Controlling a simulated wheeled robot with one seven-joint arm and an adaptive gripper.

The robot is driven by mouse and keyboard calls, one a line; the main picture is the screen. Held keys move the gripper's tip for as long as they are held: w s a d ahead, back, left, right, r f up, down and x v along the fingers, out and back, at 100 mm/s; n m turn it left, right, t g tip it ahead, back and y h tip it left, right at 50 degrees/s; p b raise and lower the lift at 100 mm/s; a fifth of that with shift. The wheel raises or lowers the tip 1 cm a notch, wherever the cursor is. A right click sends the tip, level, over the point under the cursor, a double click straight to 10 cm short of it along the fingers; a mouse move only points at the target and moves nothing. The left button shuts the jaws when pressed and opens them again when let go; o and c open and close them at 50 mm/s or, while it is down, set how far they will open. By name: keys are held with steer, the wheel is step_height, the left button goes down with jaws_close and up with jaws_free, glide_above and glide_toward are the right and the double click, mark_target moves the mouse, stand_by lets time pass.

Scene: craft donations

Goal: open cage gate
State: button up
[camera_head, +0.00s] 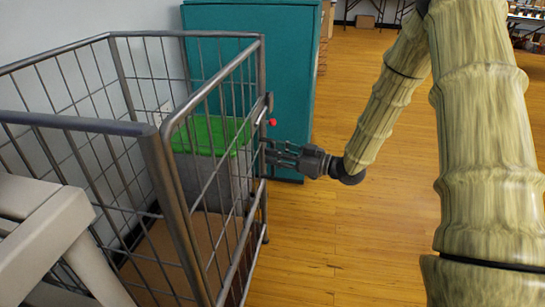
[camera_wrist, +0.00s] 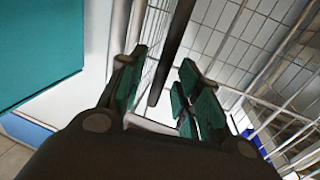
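The grey wire cage (camera_head: 142,129) stands at the left against the wall. Its gate (camera_head: 215,83) is the mesh panel on the right side and looks shut, in line with the cage frame. A dark latch piece with a red knob (camera_head: 272,122) sits near the gate's far edge. My gripper (camera_head: 270,154) is just below the knob, beside that far upright. In the wrist view my gripper (camera_wrist: 163,68) has its green-padded fingers apart, with a dark bar (camera_wrist: 172,50) showing between them. I cannot tell whether the fingers touch it.
A green-lidded grey bin (camera_head: 210,135) stands inside the cage. A teal cabinet (camera_head: 290,75) stands behind the cage. A pale beige piece of furniture (camera_head: 40,225) is at the near left. The wooden floor (camera_head: 330,235) right of the gate is clear.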

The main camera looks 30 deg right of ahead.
steer(key=shift+w+a, duration=0.45)
steer(key=shift+c, duration=0.4)
jaws_close()
